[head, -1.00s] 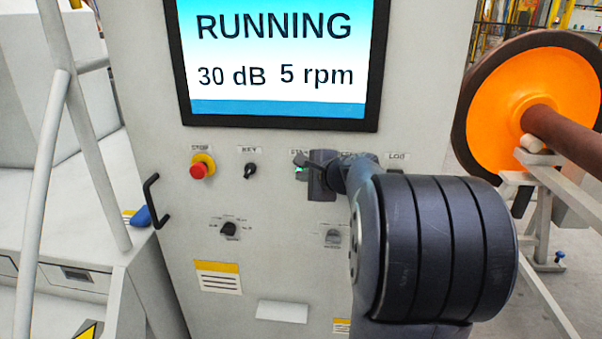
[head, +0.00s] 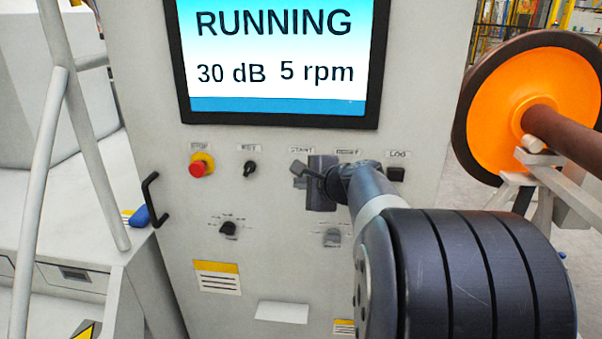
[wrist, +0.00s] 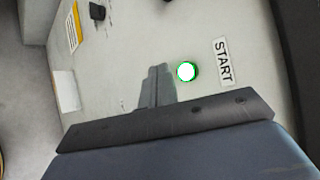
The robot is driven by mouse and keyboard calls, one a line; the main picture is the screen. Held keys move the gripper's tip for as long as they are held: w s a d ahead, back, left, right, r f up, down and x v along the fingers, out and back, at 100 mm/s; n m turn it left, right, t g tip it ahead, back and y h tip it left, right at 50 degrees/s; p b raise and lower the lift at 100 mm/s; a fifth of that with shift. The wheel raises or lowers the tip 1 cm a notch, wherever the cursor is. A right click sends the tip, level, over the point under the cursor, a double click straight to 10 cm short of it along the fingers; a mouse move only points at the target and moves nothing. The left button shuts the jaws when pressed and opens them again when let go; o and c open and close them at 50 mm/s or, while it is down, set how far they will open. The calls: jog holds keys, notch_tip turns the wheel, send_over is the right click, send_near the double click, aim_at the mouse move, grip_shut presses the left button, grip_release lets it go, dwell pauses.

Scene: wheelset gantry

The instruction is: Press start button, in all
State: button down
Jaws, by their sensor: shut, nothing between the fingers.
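The start button (wrist: 187,71) glows green with a white centre in the wrist view, beside its START label (wrist: 223,61). In the head view the START label (head: 301,150) shows, but the button is hidden behind my gripper (head: 299,170). My gripper is shut and empty, and its fingers (wrist: 157,82) show beside the button in the wrist view, apart from it in the picture. The screen (head: 276,60) reads RUNNING, 30 dB and 5 rpm.
A black handle (head: 153,200) sticks out at the left edge. An orange wheel (head: 508,108) on an axle stands at right.

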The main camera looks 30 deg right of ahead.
jog(key=shift+s+a, duration=0.65)
jog(key=shift+s, duration=0.3)
jog(key=shift+s+a+p, duration=0.2)
jog(key=shift+s+a, duration=0.35)
jog(key=shift+s, duration=0.25)
jog(key=shift+s+a+p, duration=0.15)
jog(key=shift+s+a, duration=0.35)
jog(key=shift+s, duration=0.3)
jog(key=shift+w, duration=0.1)
